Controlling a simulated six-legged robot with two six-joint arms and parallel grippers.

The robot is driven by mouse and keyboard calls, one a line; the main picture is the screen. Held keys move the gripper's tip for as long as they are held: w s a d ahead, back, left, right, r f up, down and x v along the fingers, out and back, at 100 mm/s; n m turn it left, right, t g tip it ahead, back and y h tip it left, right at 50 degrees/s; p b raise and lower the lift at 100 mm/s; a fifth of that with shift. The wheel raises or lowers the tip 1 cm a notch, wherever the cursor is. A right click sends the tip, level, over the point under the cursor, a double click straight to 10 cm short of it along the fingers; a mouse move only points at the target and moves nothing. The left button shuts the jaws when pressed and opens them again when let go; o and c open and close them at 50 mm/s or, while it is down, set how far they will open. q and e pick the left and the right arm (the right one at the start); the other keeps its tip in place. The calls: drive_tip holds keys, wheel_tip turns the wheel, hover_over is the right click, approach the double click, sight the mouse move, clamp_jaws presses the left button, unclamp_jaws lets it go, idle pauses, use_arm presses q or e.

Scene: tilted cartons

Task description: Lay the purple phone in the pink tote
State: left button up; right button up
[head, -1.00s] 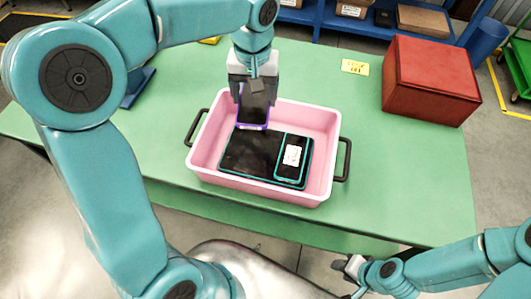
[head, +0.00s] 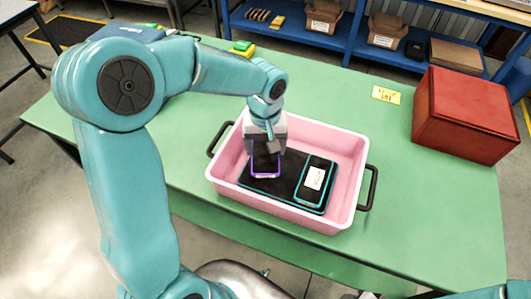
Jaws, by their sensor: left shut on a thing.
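The purple phone (head: 265,165) has a dark face and a purple rim. My left gripper (head: 266,147) is shut on its upper end and holds it inside the pink tote (head: 345,150), over the left part of the tote. Its lower edge is over a dark tablet (head: 285,190) on the tote floor; I cannot tell whether they touch. A teal-rimmed phone (head: 316,178) with a white label lies at the right on the tablet. My right gripper is not clearly visible; only a bit of its arm shows at the bottom right.
A red box (head: 462,115) stands on the green table (head: 400,215) to the right. A yellow label (head: 386,95) lies behind the tote. Yellow and green items (head: 243,47) and a blue thing lie at the back left. Blue shelves with cartons (head: 322,18) stand beyond.

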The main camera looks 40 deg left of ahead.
sight(265, 151)
use_arm(q)
wheel_tip(265, 151, down, 3)
drive_tip(key=shift+s+r, duration=0.1)
drive_tip(key=shift+f, duration=0.45)
